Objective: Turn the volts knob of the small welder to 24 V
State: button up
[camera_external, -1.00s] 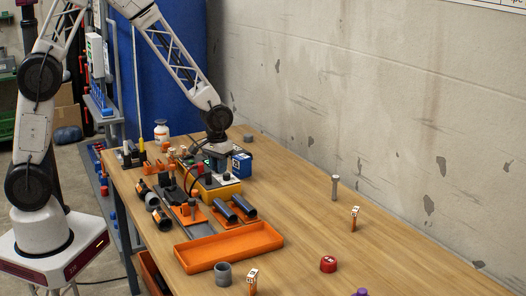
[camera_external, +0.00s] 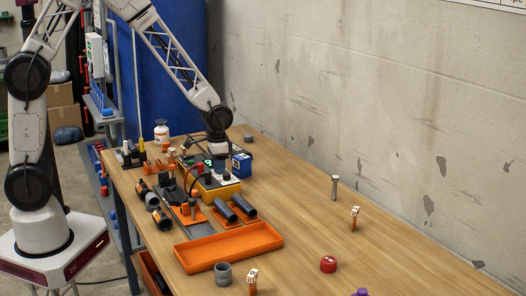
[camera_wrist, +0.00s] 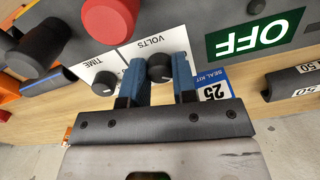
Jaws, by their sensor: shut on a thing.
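The small welder is a yellow and grey box (camera_external: 207,192) on the bench, below my wrist in the external view. In the wrist view its grey panel (camera_wrist: 190,35) fills the top. A green display on it reads OFF (camera_wrist: 255,32). The black volts knob (camera_wrist: 160,68) sits by the VOLTS label, and the black time knob (camera_wrist: 104,82) sits to its left. My gripper (camera_wrist: 158,75) has its blue fingers on either side of the volts knob, shut on it. The fingers partly hide the knob's scale, so I cannot read its setting.
A red knob (camera_wrist: 112,18) and a black knob (camera_wrist: 38,45) stand out from the panel near the gripper. A blue seal kit box (camera_external: 242,165) is right beside the welder. An orange tray (camera_external: 228,246) lies in front. The bench's right side is mostly clear.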

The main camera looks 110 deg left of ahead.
jog(key=shift+m, duration=0.9)
jog(key=o, duration=0.9)
jog(key=shift+r, duration=0.15)
jog(key=shift+r, duration=3.8)
